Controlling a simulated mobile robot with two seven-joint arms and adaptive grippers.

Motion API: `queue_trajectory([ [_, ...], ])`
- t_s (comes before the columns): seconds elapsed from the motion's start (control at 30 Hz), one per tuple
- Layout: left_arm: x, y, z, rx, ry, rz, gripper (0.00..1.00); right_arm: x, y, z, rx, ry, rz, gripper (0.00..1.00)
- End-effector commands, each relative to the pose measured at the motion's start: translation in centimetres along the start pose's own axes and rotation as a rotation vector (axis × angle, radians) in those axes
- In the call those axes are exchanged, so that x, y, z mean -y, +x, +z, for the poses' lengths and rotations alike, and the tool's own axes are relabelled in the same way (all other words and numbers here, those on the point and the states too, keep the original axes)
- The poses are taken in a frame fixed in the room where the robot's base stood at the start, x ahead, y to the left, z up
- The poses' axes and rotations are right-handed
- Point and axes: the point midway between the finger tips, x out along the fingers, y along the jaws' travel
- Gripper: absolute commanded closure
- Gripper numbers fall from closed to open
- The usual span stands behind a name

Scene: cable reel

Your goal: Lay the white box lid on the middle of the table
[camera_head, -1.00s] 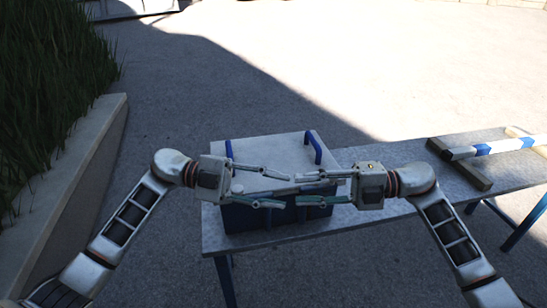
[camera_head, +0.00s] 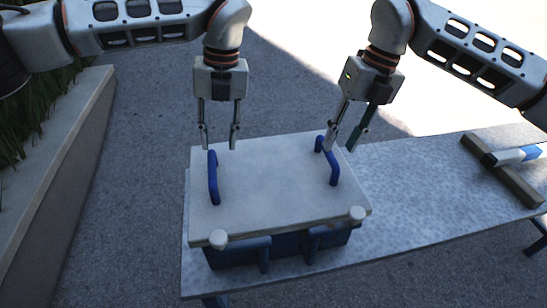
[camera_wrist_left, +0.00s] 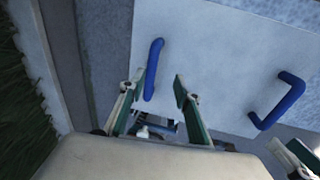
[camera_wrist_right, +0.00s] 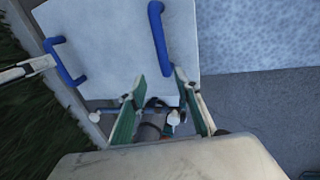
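The white box lid (camera_head: 275,188) lies flat on a blue box (camera_head: 285,247) at the left part of the grey table (camera_head: 420,200). The lid carries two blue handles, a left one (camera_head: 213,178) and a right one (camera_head: 328,162). My left gripper (camera_head: 219,142) is open and empty, above the lid's far edge near the left handle; in the left wrist view its fingers (camera_wrist_left: 152,100) stand either side of that handle's line. My right gripper (camera_head: 341,142) is open above the far right edge, close to the right handle; contact is not clear. It also shows in the right wrist view (camera_wrist_right: 160,95).
The table right of the box is clear up to a dark wooden bar (camera_head: 500,170) and a blue and white rod (camera_head: 515,156). A low wall (camera_head: 60,190) with grass stands at the left.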

Motion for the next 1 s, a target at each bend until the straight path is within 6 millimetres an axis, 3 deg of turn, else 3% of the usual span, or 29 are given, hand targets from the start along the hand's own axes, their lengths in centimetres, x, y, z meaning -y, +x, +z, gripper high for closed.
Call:
queue_trajectory([
  [0.13, -1.3, -0.1, 0.7, 0.028, -0.013, 0.041, 0.68, 0.6, 0.0, -0.1, 0.003, -0.005, -0.036, 0.67],
  [0.53, -1.4, 0.4, 0.7, 0.027, -0.014, 0.043, 0.68, 0.7, 0.4, -0.1, 0.002, -0.005, -0.037, 0.67],
  [1.0, -1.6, 6.4, 0.9, 0.026, -0.014, 0.042, 0.68, 0.8, 6.4, -0.1, 0.001, -0.005, -0.035, 0.67],
])
